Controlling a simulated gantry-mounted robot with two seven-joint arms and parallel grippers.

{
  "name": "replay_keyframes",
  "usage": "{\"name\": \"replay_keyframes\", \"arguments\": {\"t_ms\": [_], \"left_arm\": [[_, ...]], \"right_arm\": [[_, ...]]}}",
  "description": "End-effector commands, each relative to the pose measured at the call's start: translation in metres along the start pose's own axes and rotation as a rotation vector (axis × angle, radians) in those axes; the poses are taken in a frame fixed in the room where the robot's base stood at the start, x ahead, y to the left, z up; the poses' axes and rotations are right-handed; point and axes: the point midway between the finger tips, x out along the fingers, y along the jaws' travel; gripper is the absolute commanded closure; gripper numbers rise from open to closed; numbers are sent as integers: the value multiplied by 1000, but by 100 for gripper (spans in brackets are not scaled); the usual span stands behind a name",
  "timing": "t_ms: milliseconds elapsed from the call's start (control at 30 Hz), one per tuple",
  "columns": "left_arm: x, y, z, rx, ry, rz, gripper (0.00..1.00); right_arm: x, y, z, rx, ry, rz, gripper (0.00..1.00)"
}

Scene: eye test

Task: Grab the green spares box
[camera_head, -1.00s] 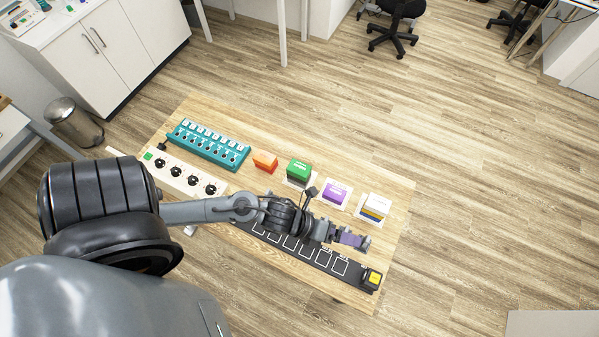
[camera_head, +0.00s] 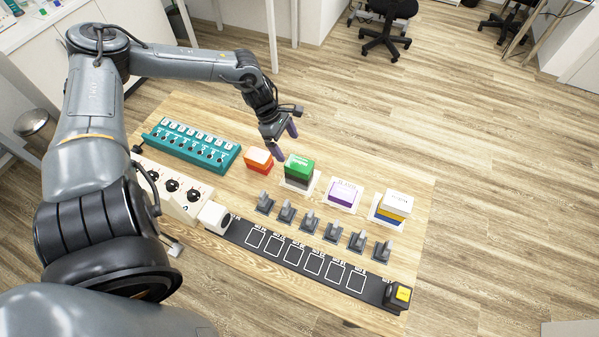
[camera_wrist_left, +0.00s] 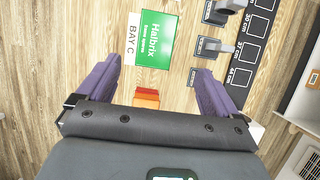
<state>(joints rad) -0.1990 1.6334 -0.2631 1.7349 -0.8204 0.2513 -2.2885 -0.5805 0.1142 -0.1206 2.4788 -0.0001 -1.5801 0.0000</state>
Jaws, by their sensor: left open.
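The green spares box (camera_head: 299,164) stands upright on the white bay card near the table's far edge. In the left wrist view its green top (camera_wrist_left: 155,42) with white lettering shows ahead, beside a "BAY C" label. My left gripper (camera_head: 284,141) is open above and just left of the box in the head view, apart from it. In the wrist view, its purple fingers (camera_wrist_left: 158,72) are spread, with the green top beyond them. Nothing is between the fingers that I can see to be gripped. The right gripper is not in view.
An orange-and-white box (camera_head: 258,161) stands close on the left. A purple-and-white box (camera_head: 343,194) and a white, yellow and blue box (camera_head: 394,206) stand on the right. A teal rack (camera_head: 190,146) lies left.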

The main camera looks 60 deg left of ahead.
Motion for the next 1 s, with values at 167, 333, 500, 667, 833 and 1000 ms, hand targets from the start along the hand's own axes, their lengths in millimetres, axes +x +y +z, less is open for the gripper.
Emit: {"name": "replay_keyframes", "arguments": {"t_ms": [167,333,500,667,833,1000], "left_arm": [[18,2,1,-1,-12,7,6],[37,2,2,0,-13,5,6],[51,3,2,-1,-12,7,6],[58,2,2,1,-9,5,6],[64,3,3,0,-9,4,6],[80,6,4,-1,-12,4,6]], "right_arm": [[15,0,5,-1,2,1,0],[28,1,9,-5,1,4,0],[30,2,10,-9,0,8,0],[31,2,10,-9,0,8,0],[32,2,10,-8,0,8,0],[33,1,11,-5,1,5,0]]}}
